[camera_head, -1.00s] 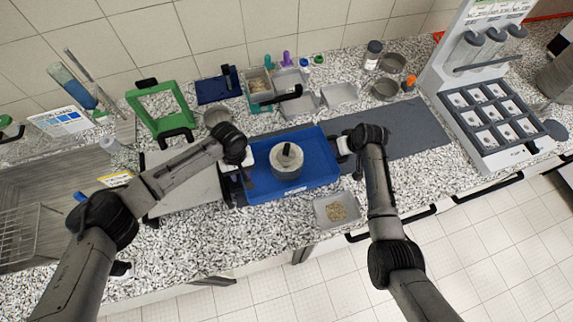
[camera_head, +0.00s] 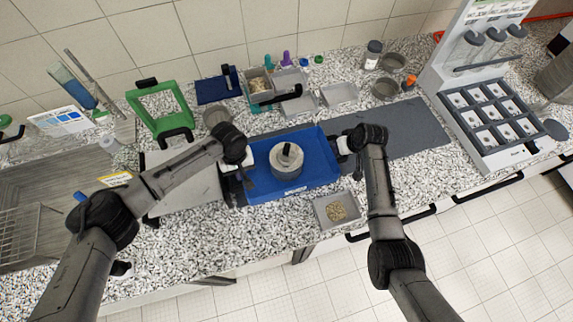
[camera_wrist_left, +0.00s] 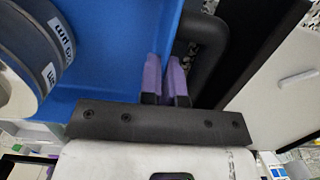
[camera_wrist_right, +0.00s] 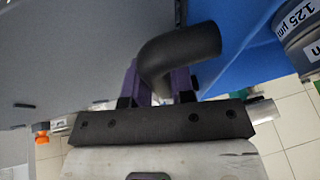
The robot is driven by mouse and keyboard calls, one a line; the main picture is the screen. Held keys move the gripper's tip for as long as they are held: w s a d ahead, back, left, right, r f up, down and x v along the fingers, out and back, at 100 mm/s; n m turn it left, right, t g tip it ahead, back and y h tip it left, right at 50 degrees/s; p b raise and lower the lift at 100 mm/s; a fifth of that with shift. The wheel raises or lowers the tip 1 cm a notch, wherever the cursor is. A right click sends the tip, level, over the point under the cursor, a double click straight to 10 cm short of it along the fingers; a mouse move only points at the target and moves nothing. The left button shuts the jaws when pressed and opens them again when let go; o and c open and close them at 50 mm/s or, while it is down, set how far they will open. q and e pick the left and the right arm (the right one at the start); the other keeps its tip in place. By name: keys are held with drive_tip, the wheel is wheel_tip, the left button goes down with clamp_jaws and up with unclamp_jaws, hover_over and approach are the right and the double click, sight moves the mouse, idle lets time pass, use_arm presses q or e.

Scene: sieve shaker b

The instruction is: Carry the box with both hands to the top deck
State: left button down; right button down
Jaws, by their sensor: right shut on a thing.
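A blue open box (camera_head: 325,170) with a grey round sieve stack (camera_head: 288,160) inside sits on the counter. My left gripper (camera_head: 246,165) is at its left side. In the left wrist view its purple fingers (camera_wrist_left: 166,82) are close together beside a black curved handle (camera_wrist_left: 208,42), with nothing seen between them. The blue box (camera_wrist_left: 115,45) and sieve stack (camera_wrist_left: 35,50) show there too. My right gripper (camera_head: 345,143) is at the box's right end. In the right wrist view its fingers (camera_wrist_right: 157,85) are shut around another black bent handle (camera_wrist_right: 185,50). I cannot make out which surface is the top deck.
A dark grey mat (camera_head: 415,130) lies to the right of the box. A small tray of grains (camera_head: 336,210) stands in front. A green frame (camera_head: 160,108) and several trays stand behind. A white rack (camera_head: 490,120) is at the right.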

use_arm(q)
drive_tip(key=shift+r, duration=0.15)
use_arm(e)
drive_tip(key=shift+r, duration=0.15)
